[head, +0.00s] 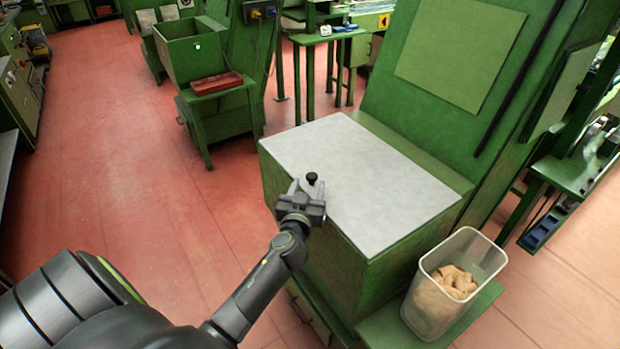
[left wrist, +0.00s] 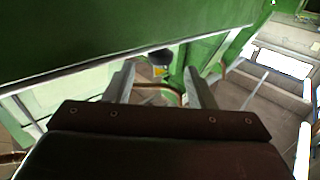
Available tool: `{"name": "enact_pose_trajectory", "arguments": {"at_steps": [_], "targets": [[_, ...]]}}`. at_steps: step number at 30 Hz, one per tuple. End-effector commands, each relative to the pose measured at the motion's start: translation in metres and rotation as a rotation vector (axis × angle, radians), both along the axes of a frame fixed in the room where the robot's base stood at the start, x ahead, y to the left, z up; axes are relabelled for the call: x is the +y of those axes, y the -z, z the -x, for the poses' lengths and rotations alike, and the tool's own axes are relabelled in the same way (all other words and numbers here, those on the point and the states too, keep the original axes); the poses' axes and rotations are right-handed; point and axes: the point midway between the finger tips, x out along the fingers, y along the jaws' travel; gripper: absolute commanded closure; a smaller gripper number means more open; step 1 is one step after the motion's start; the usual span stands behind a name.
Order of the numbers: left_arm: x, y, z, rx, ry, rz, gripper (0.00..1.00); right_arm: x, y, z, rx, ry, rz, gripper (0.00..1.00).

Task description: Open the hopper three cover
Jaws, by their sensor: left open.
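The hopper's flat pale grey cover (head: 365,180) lies shut on top of the green hopper body (head: 312,235). A small black knob (head: 312,177) stands near the cover's front left edge. My left gripper (head: 307,185) is open and empty at the knob, its fingers pointing toward it. In the left wrist view, a dark knob (left wrist: 160,57) shows between the two open fingertips (left wrist: 159,70), near their ends. I cannot tell whether the fingers touch it. No number on the hopper can be read. My right gripper is not in view.
A clear bin (head: 477,256) with tan pieces stands on a green ledge to the right of the hopper. Another green hopper (head: 190,50) with a red tray (head: 217,83) stands behind to the left. The red floor (head: 130,160) at left is clear.

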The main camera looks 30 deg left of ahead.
Motion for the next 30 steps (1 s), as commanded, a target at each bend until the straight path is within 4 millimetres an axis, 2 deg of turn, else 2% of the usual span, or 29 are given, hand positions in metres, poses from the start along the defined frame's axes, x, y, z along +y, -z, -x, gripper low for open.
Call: {"name": "enact_pose_trajectory", "arguments": {"at_steps": [6, 18, 30], "targets": [[0.008, 0.0, -0.02, 0.0, 0.001, -0.001, 0.5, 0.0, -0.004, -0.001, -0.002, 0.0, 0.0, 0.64], [0.01, 0.0, -0.025, 0.0, 0.0, 0.001, 0.5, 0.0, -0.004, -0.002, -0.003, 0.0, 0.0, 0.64], [0.01, 0.0, -0.025, 0.0, 0.001, 0.001, 1.0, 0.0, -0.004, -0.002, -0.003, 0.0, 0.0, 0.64]]}}
